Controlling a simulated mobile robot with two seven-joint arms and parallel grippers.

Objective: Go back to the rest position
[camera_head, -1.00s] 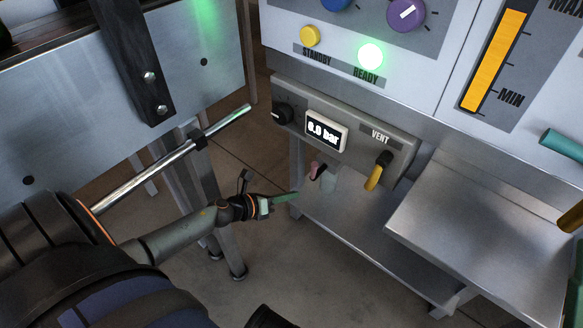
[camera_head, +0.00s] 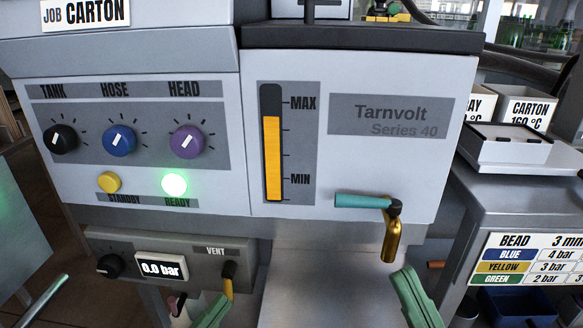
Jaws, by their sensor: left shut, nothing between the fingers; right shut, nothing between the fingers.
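My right gripper (camera_head: 415,296) shows as green fingers at the lower right, below the brass nozzle (camera_head: 392,238), and is also shut and empty. Most of both arms lies below the picture. Whether the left fingers touch the lever cannot be told.
The melter front (camera_head: 350,95) stands ahead, with knobs, a lit green READY lamp (camera_head: 174,185) and a pressure display (camera_head: 161,268). A teal handle (camera_head: 362,201) juts out beside the nozzle. A side table with a settings card (camera_head: 530,260) stands right.

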